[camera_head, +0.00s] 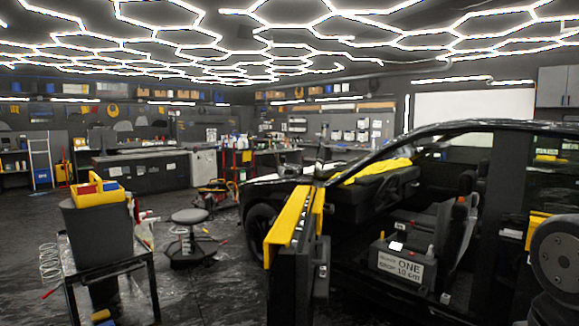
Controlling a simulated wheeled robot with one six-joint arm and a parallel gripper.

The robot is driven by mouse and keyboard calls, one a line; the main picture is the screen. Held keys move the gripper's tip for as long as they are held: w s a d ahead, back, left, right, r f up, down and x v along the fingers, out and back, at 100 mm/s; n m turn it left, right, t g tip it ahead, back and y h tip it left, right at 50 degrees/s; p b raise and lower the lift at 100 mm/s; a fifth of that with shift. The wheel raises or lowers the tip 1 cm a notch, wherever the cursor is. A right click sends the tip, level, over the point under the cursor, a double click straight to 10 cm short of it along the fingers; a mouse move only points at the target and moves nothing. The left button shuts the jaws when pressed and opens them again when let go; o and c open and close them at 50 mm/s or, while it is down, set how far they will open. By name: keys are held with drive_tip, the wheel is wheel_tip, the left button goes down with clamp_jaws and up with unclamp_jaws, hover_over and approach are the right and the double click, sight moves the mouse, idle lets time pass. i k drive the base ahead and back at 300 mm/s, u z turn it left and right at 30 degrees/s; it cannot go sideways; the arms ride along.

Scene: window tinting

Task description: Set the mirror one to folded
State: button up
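A dark car (440,140) stands at the right with its near front door (290,270) swung open and seen nearly edge-on. A yellow cover (290,225) lies over the door's top edge. A slim dark upright shape (322,150) rises above the door. It may be mirror one, but I cannot tell, nor whether the mirror is folded or out. My gripper is not in view. A dark rounded part at the lower right edge looks like my own arm.
A stool (190,235) and a cart (140,262) with a grey bin (95,235) stand left. Dark floor lies open between cart and door.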

sight(288, 171)
drive_tip(key=k, duration=0.25)
drive_tip(key=u, duration=0.45)
drive_tip(key=i, duration=0.45)
drive_tip(key=u, duration=0.5)
drive_tip(key=i, duration=2)
drive_tip(key=u, duration=0.15)
drive_tip(key=i, duration=2)
drive_tip(key=z, duration=0.95)
drive_tip(key=i, duration=1.75)
drive_tip(key=z, duration=0.6)
